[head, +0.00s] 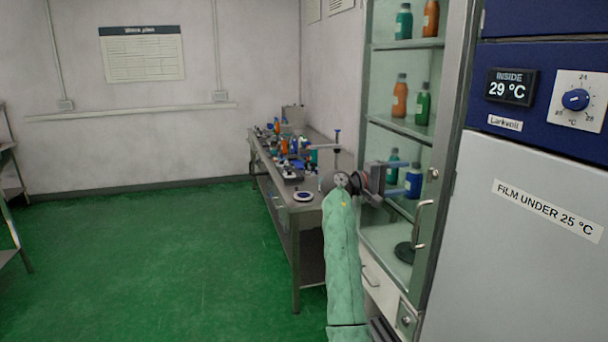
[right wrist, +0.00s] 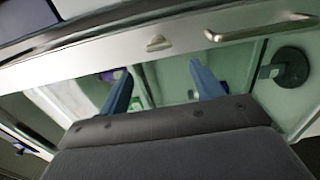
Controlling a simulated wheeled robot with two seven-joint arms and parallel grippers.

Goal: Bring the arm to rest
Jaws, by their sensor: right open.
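My right arm, in a green sleeve (head: 341,255), reaches forward from the bottom of the head view. Its right gripper (head: 403,179) points to the right, in front of the glass-fronted cabinet (head: 449,150). The two blue-grey fingers are spread apart. In the right wrist view the gripper (right wrist: 163,80) is open, with nothing held between its fingers. The cabinet's front rail and metal handle (right wrist: 262,27) lie just beyond the fingertips there. I cannot tell whether the fingers touch the cabinet. My left gripper is not in view.
A workbench (head: 301,206) with many small bottles and tools stands behind my right arm. The cabinet holds orange, green and blue bottles (head: 413,180). A grey unit (head: 520,270) with a blue panel reading 29 °C stands close on the right. The green floor (head: 150,270) to the left is clear.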

